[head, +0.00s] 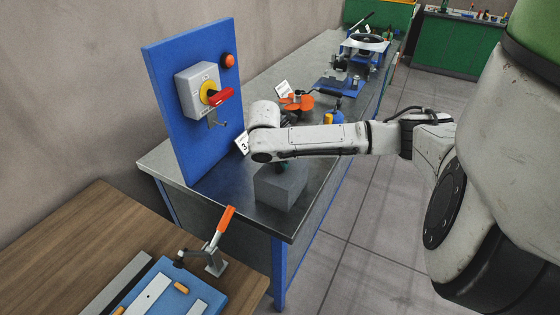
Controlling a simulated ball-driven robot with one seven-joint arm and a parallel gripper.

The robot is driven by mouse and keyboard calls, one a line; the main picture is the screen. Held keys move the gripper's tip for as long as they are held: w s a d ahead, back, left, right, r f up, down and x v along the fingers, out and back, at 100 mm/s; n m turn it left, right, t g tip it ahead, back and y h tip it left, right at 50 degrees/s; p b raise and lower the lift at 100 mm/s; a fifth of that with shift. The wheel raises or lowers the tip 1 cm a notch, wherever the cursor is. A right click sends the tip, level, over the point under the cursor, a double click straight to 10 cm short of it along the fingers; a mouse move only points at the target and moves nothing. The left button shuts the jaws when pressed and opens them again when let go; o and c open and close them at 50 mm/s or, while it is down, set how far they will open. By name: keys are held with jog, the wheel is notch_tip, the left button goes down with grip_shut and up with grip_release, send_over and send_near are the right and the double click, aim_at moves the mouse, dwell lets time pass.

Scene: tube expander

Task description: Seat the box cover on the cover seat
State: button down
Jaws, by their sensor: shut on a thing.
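A plain grey box-shaped piece (282,187), which I take to be the box cover, is below the end of my arm, over the metal bench top near its front corner. My gripper (281,168) points down at its top and is shut on it. The fingers are small and mostly hidden by my wrist, so the grip itself is hard to see. I cannot tell whether the cover touches the bench. I cannot pick out the cover seat; it may be hidden under the cover or behind my arm.
A blue upright panel (168,105) carries a grey switch box with a red handle (220,96) and an orange-red button (228,60). An orange-handled clamp (217,245) stands on the wooden table (60,245). An orange wheel (297,102) and a blue fixture (340,85) are farther back.

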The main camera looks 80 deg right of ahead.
dwell(0.4)
jog(key=c, duration=0.9)
grip_release()
jog(key=shift+o, duration=0.6)
jog(key=o, duration=0.7)
jog(key=shift+o, duration=0.4)
